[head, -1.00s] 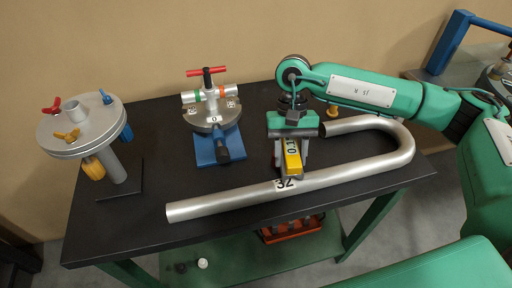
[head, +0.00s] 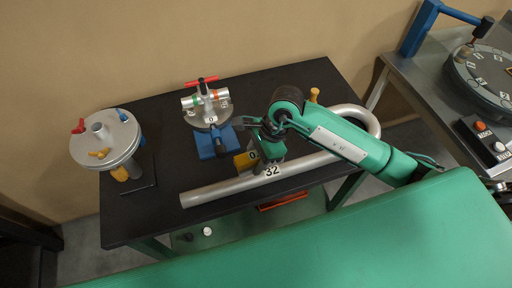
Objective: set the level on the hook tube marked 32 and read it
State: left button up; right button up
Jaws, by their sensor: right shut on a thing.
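The hook tube (head: 225,189) is a silver pipe bent into a hook at its right end, lying on the black table. Its white label reads 32 (head: 272,171). The level is a small yellow block (head: 246,160) with a dark mark on its face. My right gripper (head: 262,152) is shut on the level and holds it just behind the tube, close to the label. I cannot tell whether the level touches the tube, and its reading is too small to make out. My left gripper is not in view.
A blue-based fixture (head: 216,142) with a red T-handle stands behind the tube. A round grey flange stand (head: 105,140) with coloured wing knobs is at the left of the black table (head: 165,180). A steel bench (head: 430,85) with a dial is at the right.

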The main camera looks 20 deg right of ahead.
jog(key=shift+s+r+m, duration=0.1)
jog(key=shift+r+m, duration=0.05)
jog(key=shift+m, duration=0.25)
jog(key=shift+f, duration=0.2)
pick_arm(q)
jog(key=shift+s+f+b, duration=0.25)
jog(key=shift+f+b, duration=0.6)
jog(key=shift+b, duration=0.2)
pick_arm(e)
send_over(252, 177)
jog(key=d, duration=0.1)
jog(key=shift+d+f, duration=0.15)
jog(key=shift+f, duration=2.1)
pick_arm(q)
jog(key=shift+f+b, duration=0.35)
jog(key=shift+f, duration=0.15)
pick_arm(e)
jog(key=shift+f, duration=0.2)
jog(key=shift+f+b, duration=0.95)
jog(key=shift+b, duration=0.2)
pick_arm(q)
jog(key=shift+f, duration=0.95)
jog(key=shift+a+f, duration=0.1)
